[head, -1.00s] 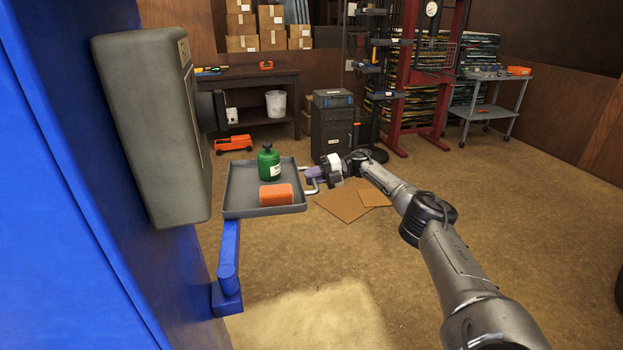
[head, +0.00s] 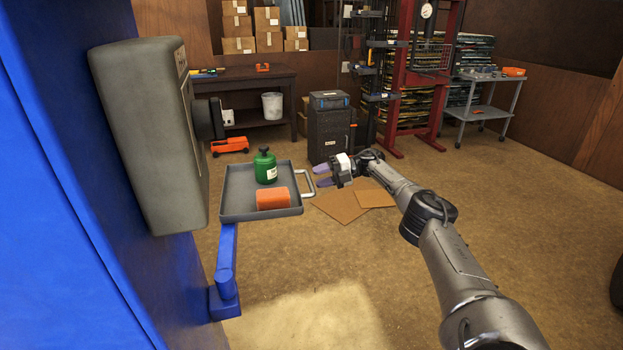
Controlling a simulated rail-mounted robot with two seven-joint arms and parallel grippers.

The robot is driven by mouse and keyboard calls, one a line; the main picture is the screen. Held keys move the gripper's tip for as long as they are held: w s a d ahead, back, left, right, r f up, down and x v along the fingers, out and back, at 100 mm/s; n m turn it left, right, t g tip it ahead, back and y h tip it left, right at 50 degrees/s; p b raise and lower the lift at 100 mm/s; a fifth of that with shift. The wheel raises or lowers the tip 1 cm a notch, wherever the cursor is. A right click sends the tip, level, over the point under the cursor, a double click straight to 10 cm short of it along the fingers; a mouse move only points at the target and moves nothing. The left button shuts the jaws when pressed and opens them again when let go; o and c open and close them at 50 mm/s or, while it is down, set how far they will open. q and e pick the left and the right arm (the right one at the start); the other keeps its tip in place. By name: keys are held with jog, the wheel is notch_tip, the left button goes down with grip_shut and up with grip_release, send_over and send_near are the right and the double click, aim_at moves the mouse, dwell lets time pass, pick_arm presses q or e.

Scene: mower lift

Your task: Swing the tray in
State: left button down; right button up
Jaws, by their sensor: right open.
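The grey tray (head: 232,207) sits on a blue swing arm (head: 226,262) fixed to the blue post at the left. A green bottle (head: 265,170) with a dark top stands upright on it, and an orange block (head: 273,199) lies in front of the bottle. A pale U-shaped handle (head: 311,187) sticks out from the tray's right side. My left gripper is not in view.
A grey box (head: 150,135) is mounted on the blue post (head: 60,230) above and left of the tray. Flat cardboard (head: 340,205) lies on the floor below my right gripper. A black cabinet (head: 330,130) stands behind. The floor at the right is clear.

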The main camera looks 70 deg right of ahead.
jog(key=shift+v, duration=1.65)
jog(key=shift+c, duration=0.3)
